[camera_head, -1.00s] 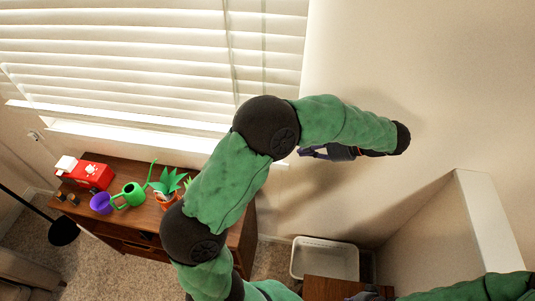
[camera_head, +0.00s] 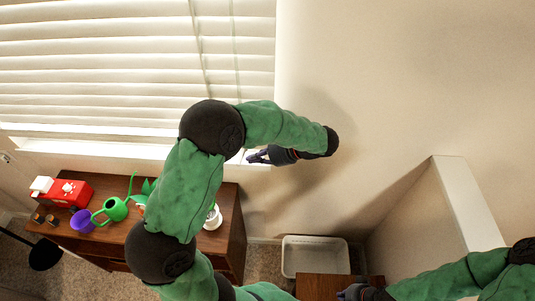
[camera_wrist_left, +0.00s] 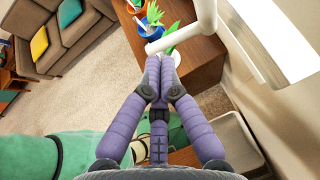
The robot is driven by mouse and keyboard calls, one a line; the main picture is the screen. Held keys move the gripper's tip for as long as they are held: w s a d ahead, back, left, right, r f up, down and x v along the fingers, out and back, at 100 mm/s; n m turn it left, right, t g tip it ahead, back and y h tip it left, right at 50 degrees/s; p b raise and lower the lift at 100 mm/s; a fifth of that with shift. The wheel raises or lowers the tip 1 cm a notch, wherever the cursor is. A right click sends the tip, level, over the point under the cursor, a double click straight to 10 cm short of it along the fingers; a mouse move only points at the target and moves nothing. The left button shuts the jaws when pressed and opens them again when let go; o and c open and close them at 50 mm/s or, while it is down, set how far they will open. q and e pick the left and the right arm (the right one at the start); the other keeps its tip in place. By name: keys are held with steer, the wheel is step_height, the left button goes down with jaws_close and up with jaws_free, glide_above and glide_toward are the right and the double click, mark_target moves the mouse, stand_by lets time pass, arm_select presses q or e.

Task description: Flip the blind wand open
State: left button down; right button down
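The window blind (camera_head: 100,65) hangs at the upper left in the head view, with its slats showing gaps. My left gripper (camera_head: 258,156) is near the lower right corner of the window, beside the wall. In the left wrist view its purple fingers (camera_wrist_left: 160,65) are together, with nothing visible between them. A white rod-like piece (camera_wrist_left: 175,41), possibly the blind wand, lies just past the fingertips. It bends up along a thicker white bar (camera_wrist_left: 206,15). I cannot tell whether the fingers touch it. My right gripper (camera_head: 352,292) is low in the head view, partly cut off.
A brown cabinet (camera_head: 232,235) under the window holds a red toy (camera_head: 70,192), a purple cup (camera_head: 83,221), a green watering can (camera_head: 112,210) and a white pot (camera_head: 213,217). A white bin (camera_head: 315,258) stands on the floor. A half wall (camera_head: 465,205) rises at the right.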

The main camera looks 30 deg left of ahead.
arm_select(q)
steer(key=shift+x, duration=1.25)
